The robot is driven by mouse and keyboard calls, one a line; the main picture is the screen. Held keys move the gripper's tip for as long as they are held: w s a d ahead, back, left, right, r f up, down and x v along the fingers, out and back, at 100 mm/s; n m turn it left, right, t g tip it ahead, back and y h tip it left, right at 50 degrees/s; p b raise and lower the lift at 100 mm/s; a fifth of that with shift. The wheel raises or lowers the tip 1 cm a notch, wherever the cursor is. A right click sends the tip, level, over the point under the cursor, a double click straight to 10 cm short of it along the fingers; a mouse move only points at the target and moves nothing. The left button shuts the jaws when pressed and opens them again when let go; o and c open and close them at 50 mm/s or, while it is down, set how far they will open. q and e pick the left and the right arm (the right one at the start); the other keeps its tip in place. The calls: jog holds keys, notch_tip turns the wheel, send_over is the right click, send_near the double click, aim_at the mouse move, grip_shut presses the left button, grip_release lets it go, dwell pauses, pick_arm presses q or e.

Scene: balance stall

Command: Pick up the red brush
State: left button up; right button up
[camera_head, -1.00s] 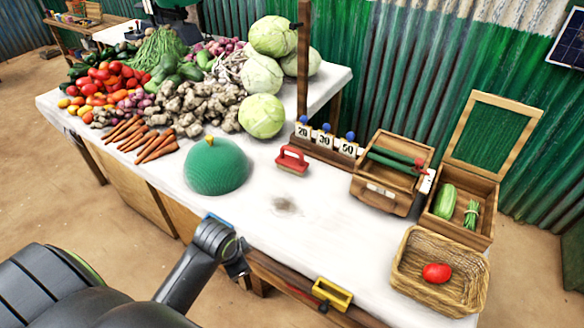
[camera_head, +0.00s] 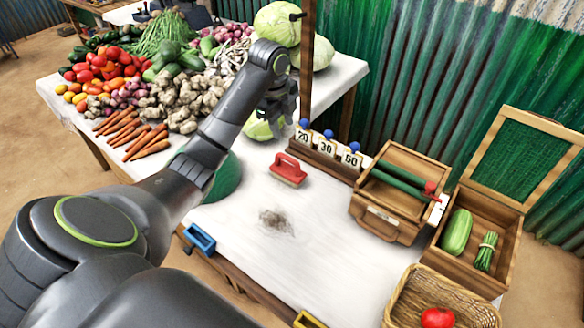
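The red brush (camera_head: 288,168) sits on the white table (camera_head: 310,232), in front of the row of number cards. It has a red handle and a pale base. My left arm reaches in from the left across the table. My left gripper (camera_head: 272,122) hangs above and behind the brush, a little to its left, apart from it. Its fingers point down in front of a cabbage, and their gap is too small and dark to judge. My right gripper does not show.
A wooden post (camera_head: 307,60) stands just right of my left gripper. Number cards (camera_head: 327,147) and a wooden box (camera_head: 388,195) are right of the brush. A green dome (camera_head: 226,180) is partly hidden by my arm. A dark smudge (camera_head: 276,220) lies on clear tabletop.

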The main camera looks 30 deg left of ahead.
pick_arm(q)
notch_tip(320, 180, down, 3)
jog(key=b, duration=0.5)
send_near(289, 158)
jog(key=f, duration=0.5)
jog(key=shift+w+d, duration=0.3)
jog(key=shift+f, duration=0.45)
jog(key=f, duration=0.1)
jog(key=w+f, duration=0.1)
jog(key=f, duration=0.2)
jog(key=shift+w+a, duration=0.2)
jog(key=shift+a, duration=0.1)
jog(key=shift+w+f, duration=0.1)
jog(key=shift+f, duration=0.3)
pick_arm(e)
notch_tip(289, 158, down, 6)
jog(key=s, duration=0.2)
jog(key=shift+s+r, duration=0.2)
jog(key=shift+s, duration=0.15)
pick_arm(q)
grip_shut()
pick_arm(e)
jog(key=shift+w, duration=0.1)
